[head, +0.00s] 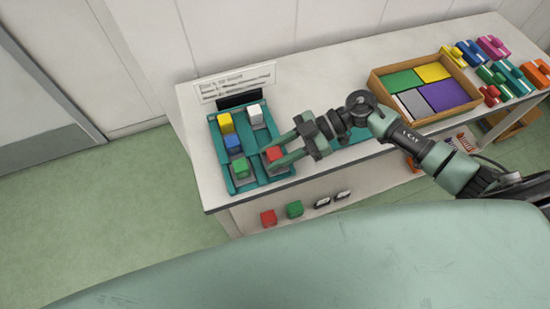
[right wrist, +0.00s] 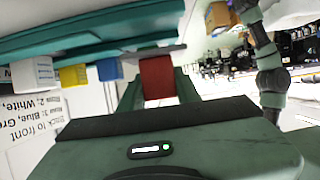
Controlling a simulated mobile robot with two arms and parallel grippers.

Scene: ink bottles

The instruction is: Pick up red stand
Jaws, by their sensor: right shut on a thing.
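The red stand (head: 274,153) is a small red block at the front right of the teal tray (head: 216,153) in the head view. My right gripper (head: 271,156) reaches in from the right and is shut on it, one finger on each side. In the right wrist view the red stand (right wrist: 157,77) shows between the fingers, close to a grey plate. I cannot tell whether it still touches the tray. My left gripper is not in view.
The tray also holds white (head: 255,115), yellow (head: 225,123), blue (head: 233,143) and green (head: 240,168) blocks. A sign (head: 235,82) stands behind it. A wooden box (head: 378,84) with coloured panels is to the right. Red (head: 268,217) and green (head: 294,209) blocks sit below the tabletop.

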